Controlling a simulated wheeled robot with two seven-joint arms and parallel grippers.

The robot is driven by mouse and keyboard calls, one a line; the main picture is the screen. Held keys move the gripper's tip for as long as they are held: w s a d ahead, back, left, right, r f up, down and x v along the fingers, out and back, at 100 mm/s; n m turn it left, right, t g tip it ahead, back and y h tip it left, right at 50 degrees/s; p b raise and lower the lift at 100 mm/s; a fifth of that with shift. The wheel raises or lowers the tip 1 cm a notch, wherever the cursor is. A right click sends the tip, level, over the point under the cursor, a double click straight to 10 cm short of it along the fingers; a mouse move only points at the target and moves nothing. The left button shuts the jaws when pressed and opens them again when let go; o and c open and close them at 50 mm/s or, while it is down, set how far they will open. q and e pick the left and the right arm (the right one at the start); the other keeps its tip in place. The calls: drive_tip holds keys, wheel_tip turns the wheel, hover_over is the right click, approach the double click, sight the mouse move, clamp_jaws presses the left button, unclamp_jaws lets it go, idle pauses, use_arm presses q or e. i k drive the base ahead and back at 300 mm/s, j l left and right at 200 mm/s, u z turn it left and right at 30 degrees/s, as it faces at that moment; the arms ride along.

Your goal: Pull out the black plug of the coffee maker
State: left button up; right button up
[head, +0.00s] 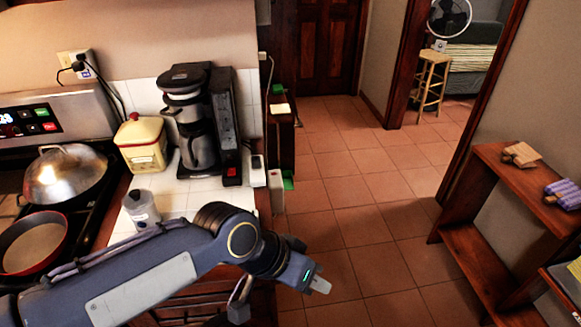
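The black plug (78,66) sits in a wall outlet (70,58) at the upper left, with black cords running from the outlet area down behind the counter. The black and silver coffee maker (198,145) stands upright on the white tiled counter. My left gripper (281,298) is beyond the counter's right end, over the floor, far to the right of and nearer than the plug. Its two fingers are spread apart with nothing visible between them. My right gripper is out of view.
The stove holds a domed lid (65,176) and a red pan (35,246). A wooden shelf (480,215) stands at the right. The tiled floor (365,220) between is clear.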

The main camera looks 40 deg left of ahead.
sight(255, 161)
drive_tip(key=i+l+u, duration=0.1)
drive_tip(key=i+l, duration=0.25)
drive_tip(key=i, duration=0.2)
drive_tip(key=i+l+u, duration=0.1)
drive_tip(key=i+l, duration=0.3)
drive_tip(key=i, duration=0.15)
drive_tip(key=i+j+u, duration=0.15)
drive_tip(key=u, duration=0.25)
drive_tip(key=i+u, duration=0.7)
drive_tip(key=u, duration=0.15)
drive_tip(key=i+l+u, duration=0.2)
drive_tip(key=u, duration=0.2)
drive_tip(key=i+l+u, duration=0.25)
drive_tip(key=u, duration=0.15)
drive_tip(key=i+u, duration=0.2)
drive_tip(key=u, duration=0.3)
drive_tip(key=i+u, duration=0.2)
drive_tip(key=u, duration=0.25)
drive_tip(key=i+u, duration=0.2)
drive_tip(key=u, duration=0.3)
drive_tip(key=i+l+u, duration=0.15)
drive_tip(key=u, duration=0.35)
drive_tip(key=i+l+u, duration=0.1)
drive_tip(key=l+u, duration=0.15)
drive_tip(key=u, duration=0.2)
